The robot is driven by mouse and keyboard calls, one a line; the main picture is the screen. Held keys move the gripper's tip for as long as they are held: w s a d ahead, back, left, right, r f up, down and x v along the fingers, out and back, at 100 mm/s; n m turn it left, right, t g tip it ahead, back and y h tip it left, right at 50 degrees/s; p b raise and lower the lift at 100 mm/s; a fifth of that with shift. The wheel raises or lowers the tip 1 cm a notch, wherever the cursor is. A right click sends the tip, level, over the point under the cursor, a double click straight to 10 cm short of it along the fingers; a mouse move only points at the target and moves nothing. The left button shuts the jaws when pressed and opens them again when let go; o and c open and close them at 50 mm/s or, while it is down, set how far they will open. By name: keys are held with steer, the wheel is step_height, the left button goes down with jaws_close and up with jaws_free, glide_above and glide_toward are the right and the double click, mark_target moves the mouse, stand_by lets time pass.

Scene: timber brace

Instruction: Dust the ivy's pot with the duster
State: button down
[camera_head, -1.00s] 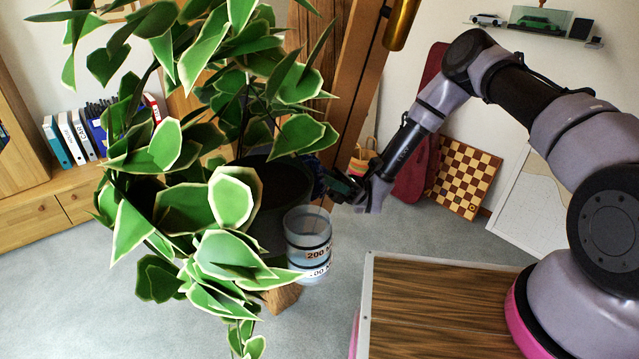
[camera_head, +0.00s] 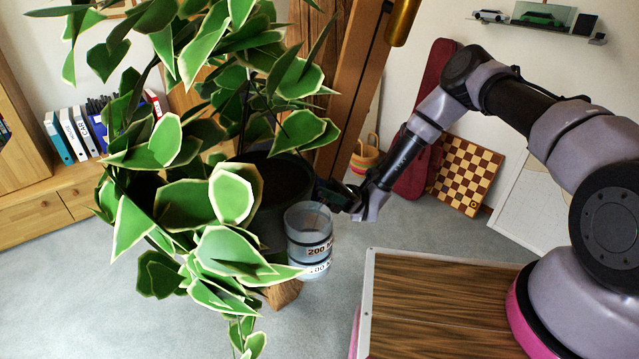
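The ivy (camera_head: 235,195), with green, cream-edged leaves, fills the left half of the head view. Its dark pot (camera_head: 287,180) shows behind the leaves, and its left side is hidden. My gripper (camera_head: 332,194) is just right of the pot, close against its right edge in the picture.
A clear measuring beaker (camera_head: 309,252) marked 200 stands in front of the pot, just below my gripper in the picture. A wood-topped surface (camera_head: 440,310) is at the lower right. A basket (camera_head: 365,158), a red case (camera_head: 418,172) and a chessboard (camera_head: 465,177) are behind.

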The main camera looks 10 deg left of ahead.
steer(key=shift+w+d+f, duration=0.2)
steer(key=shift+w+d, duration=0.4)
steer(key=shift+w, duration=0.1)
steer(key=shift+w+d+f, duration=0.2)
steer(key=shift+w+d, duration=0.4)
steer(key=shift+w, duration=0.1)
steer(key=shift+w+d+f, duration=0.2)
steer(key=shift+w+d, duration=0.4)
steer(key=shift+w, duration=0.1)
steer(key=shift+w+d+f, duration=0.15)
steer(key=shift+w+d, duration=0.35)
steer(key=shift+w, duration=0.05)
steer(key=shift+w+d+f, duration=0.15)
steer(key=shift+w+d, duration=0.35)
steer(key=shift+w, duration=0.05)
steer(key=shift+s+a+r, duration=0.25)
steer(key=shift+s+a, duration=0.45)
steer(key=shift+s, duration=0.15)
steer(key=shift+s+a+r, duration=0.2)
steer(key=shift+s+a, duration=0.55)
steer(key=shift+s, duration=0.05)
steer(key=shift+s+a+r, duration=0.25)
steer(key=shift+s+a, duration=0.45)
steer(key=shift+s, duration=0.15)
steer(key=shift+s+a+r, duration=0.2)
steer(key=shift+s+a, duration=0.4)
steer(key=shift+s, duration=0.15)
